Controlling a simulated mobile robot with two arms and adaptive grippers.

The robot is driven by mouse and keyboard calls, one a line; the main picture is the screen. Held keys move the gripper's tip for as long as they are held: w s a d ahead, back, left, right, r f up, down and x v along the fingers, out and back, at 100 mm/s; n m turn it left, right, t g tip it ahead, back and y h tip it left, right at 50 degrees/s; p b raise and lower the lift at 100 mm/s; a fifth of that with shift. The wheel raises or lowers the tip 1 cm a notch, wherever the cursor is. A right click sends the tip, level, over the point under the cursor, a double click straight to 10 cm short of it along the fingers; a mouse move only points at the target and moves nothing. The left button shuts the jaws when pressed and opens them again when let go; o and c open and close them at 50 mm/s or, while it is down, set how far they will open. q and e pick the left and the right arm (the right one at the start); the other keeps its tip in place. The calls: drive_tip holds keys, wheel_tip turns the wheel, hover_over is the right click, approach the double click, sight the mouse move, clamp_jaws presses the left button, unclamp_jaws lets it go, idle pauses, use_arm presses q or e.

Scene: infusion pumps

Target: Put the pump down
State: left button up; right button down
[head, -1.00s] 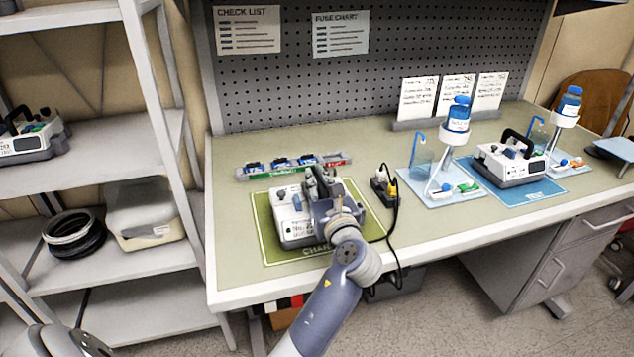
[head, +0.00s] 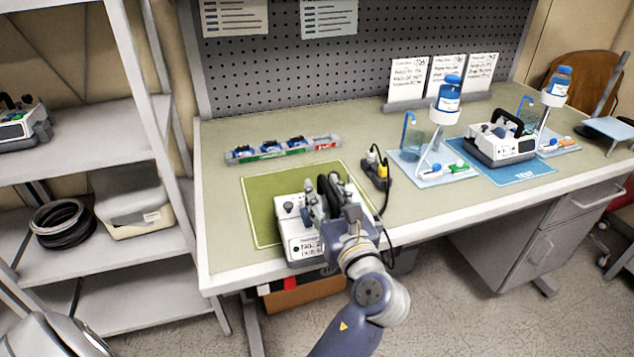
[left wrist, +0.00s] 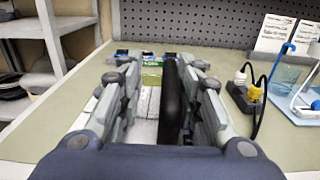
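The pump (head: 299,238) is a white box with a grey base, a "No. 2" label and a black carrying handle. In the left wrist view the fingers (left wrist: 160,75) stand on both sides of the black handle (left wrist: 171,100), with the white housing below. A gap shows on the handle's left. Whether the pump's base touches the table is hidden. My right gripper is not in view.
A tray of coloured parts (head: 283,149) lies behind the mat. A black and yellow plug with cable (head: 378,170) stands to its right. Further right are bottle stands (head: 437,135) and another pump (head: 500,144) on a blue mat. A shelf rack (head: 75,170) stands left.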

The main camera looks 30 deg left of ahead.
use_arm(q)
drive_tip(key=shift+s+d+r, duration=0.15)
drive_tip(key=shift+s+d, duration=0.2)
drive_tip(key=o, duration=1.6)
drive_tip(key=shift+o, duration=0.2)
